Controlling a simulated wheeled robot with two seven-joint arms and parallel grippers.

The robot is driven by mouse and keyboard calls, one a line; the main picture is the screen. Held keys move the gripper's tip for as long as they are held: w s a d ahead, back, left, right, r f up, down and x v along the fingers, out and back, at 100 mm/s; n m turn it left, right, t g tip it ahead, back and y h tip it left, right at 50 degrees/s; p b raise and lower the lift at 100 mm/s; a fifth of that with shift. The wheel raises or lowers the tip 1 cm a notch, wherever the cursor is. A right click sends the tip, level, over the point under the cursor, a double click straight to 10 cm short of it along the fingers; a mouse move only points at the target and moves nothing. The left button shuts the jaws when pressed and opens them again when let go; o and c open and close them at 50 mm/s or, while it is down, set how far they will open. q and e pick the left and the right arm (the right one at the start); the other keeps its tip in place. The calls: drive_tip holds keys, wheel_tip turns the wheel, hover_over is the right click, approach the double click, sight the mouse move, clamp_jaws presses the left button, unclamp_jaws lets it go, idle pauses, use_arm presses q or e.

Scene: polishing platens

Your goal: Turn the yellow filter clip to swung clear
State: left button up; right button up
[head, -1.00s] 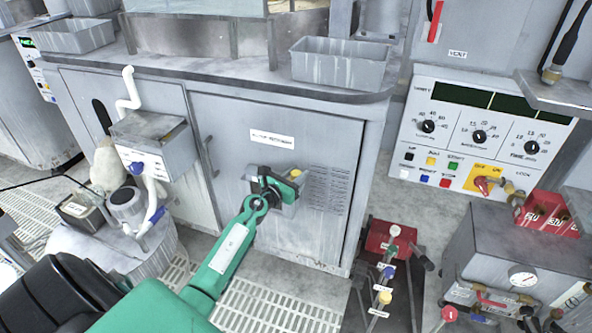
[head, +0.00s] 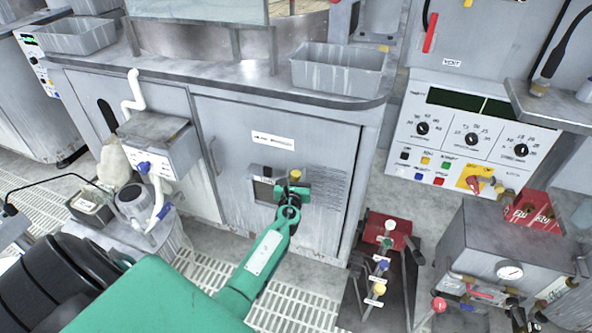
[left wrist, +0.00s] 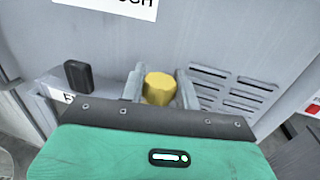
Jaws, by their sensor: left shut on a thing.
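The yellow filter clip (head: 295,174) is on the front of the grey cabinet door, at the right of a small grey fitting (head: 264,191). In the left wrist view the clip (left wrist: 158,88) shows as a yellow faceted knob between two grey fingers. My left gripper (head: 294,182) reaches it from below and is shut on it. The gripper's green and dark body hides the lower part of the clip and the fitting, so the clip's exact angle is unclear. My right gripper is in neither view.
A black block (left wrist: 78,77) sits on the fitting left of the clip. Louvre slots (left wrist: 228,90) are to its right. A grey tray (head: 338,68) stands on the ledge above. A red valve stand (head: 388,230) is on the floor to the right.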

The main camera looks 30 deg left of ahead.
use_arm(q)
drive_tip(key=shift+d+n+g+y, duration=0.1)
drive_tip(key=shift+n+g+y, duration=0.35)
drive_tip(key=shift+y, duration=0.25)
drive_tip(key=shift+n+g+y, duration=0.25)
drive_tip(key=shift+n+y, duration=0.2)
drive_tip(key=shift+y, duration=0.15)
drive_tip(key=shift+n+g+y, duration=0.5)
drive_tip(key=shift+y, duration=0.1)
drive_tip(key=n+g+y+b, duration=0.2)
drive_tip(key=n+g+y, duration=0.1)
drive_tip(key=g, duration=0.1)
drive_tip(key=n+g+y+b, duration=0.2)
drive_tip(key=n+g+b, duration=0.1)
drive_tip(key=g, duration=0.1)
drive_tip(key=shift+f+n+g+y, duration=0.1)
drive_tip(key=shift+n+g+y, duration=0.3)
drive_tip(key=shift+n+g, duration=0.5)
drive_tip(key=shift+g, duration=0.3)
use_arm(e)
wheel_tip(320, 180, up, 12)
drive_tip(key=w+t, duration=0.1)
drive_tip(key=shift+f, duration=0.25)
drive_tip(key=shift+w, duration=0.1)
use_arm(q)
drive_tip(key=o, duration=0.9)
drive_tip(key=shift+o, duration=0.2)
